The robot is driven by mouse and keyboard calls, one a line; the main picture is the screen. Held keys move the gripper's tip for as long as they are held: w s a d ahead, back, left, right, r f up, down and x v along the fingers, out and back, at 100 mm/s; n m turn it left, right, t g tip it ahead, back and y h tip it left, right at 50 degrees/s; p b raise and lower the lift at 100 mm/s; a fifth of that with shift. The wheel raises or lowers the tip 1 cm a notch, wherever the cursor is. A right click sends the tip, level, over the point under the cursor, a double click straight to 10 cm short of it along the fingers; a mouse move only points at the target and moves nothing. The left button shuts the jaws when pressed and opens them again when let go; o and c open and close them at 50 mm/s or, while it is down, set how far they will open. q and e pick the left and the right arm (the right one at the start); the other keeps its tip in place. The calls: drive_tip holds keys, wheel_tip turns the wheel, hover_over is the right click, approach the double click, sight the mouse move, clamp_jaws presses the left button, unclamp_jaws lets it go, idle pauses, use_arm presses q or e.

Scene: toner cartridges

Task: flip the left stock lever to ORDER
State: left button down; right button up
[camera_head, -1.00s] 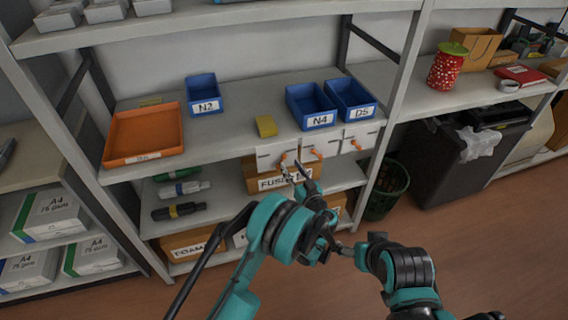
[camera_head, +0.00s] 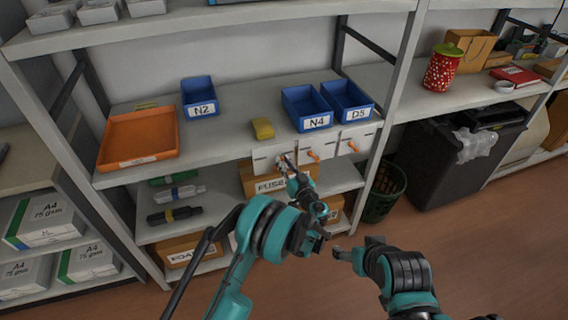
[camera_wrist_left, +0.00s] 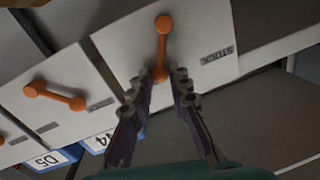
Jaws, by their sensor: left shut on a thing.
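Three white plates with orange levers hang on the shelf's front edge. The left stock plate (camera_head: 262,160) is partly covered by my left gripper (camera_head: 284,161). In the left wrist view, the left stock lever (camera_wrist_left: 162,42) is an orange bar with a round knob, on a plate marked STOCK (camera_wrist_left: 216,54). My left gripper (camera_wrist_left: 166,84) is shut on this lever near one end, and the rest of it shows past the fingertips. The middle lever (camera_head: 313,156) and right lever (camera_head: 353,146) stand clear of it. My right gripper (camera_head: 346,254) is low in front, away from the shelf.
Blue bins N2 (camera_head: 200,108), N4 (camera_head: 317,122) and D5 (camera_head: 357,113), an orange tray (camera_head: 137,159) and a yellow block (camera_head: 263,128) are on the shelf above. Cartons and cartridges sit below. A green basket (camera_head: 384,195) stands at the right.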

use_arm(q)
drive_tip(key=m, duration=0.1)
drive_tip(key=d+m, duration=0.1)
drive_tip(key=shift+w+f+m, duration=0.2)
drive_tip(key=shift+f+m, duration=0.2)
drive_tip(key=c, duration=1.4)
unclamp_jaws()
drive_tip(key=v, duration=0.7)
drive_tip(key=shift+s+d+f, duration=0.1)
drive_tip(key=shift+s+f, duration=0.05)
drive_tip(key=shift+s, duration=0.1)
